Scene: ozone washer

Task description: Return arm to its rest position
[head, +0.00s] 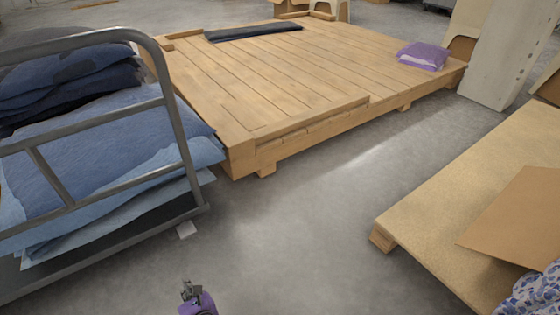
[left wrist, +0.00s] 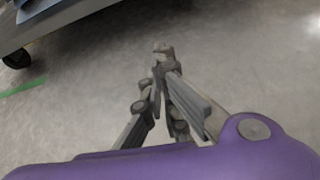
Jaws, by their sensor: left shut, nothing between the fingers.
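My left gripper (head: 190,290) shows at the bottom of the head view, a purple body with grey fingers above the bare concrete floor. In the left wrist view the left gripper's fingers (left wrist: 160,75) are drawn together at the tips with nothing between them. No object touches it in either view. My right gripper is not in view.
A metal-railed cart (head: 172,120) with folded blue cloths (head: 90,150) stands at left. A wooden platform (head: 250,85) holds a dark folded cloth (head: 255,31) and purple cloth (head: 423,56). Another low wooden platform (head: 425,225) is at right. Concrete floor (head: 300,225) between is clear.

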